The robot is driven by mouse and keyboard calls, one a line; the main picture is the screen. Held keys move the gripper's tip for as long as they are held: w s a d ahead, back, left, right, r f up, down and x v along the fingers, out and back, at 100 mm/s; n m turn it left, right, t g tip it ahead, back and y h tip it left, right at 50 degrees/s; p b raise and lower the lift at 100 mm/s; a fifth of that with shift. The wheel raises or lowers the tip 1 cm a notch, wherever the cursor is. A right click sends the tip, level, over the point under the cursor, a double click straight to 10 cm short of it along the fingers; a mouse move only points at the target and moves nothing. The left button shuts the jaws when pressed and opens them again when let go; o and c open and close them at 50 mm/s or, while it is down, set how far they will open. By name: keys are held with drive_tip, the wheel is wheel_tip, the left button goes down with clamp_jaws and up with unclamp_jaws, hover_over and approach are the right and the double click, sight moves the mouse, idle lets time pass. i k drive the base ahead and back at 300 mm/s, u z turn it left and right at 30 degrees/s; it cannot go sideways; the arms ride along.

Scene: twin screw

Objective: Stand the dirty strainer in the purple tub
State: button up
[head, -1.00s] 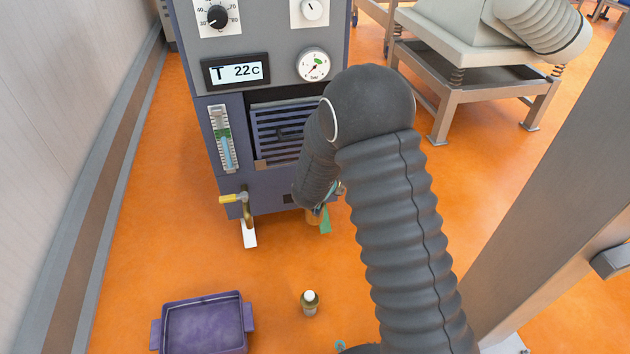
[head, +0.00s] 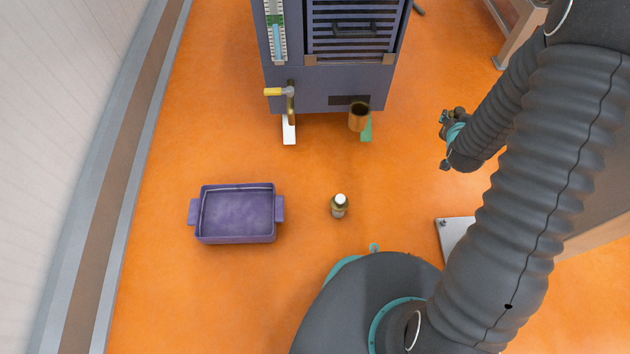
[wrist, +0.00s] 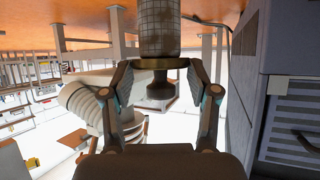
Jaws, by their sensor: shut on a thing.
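The strainer, a grey-brown mesh cylinder (wrist: 160,30) with a brass-coloured ring and a dark knob, is held in my gripper (wrist: 160,78) in the wrist view. The fingers close on it from both sides near the ring. In the head view my gripper (head: 446,138) is at the right, above the floor, and the strainer cannot be made out clearly there. The purple tub (head: 202,239) stands on the floor at the left, with a handle at each side. It looks empty. My gripper is well to the right of it and apart from it.
A bottle with a white cap (head: 339,207) stands right of the tub. The grey-blue machine (head: 325,88) is behind, with a yellow-handled tap (head: 284,92) and a copper-coloured cup (head: 358,117) at its base. A wall (head: 75,130) runs along the left.

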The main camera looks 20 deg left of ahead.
sight(248, 215)
drive_tip(key=z, duration=0.4)
drive_tip(key=k, duration=0.95)
drive_tip(key=u, duration=0.7)
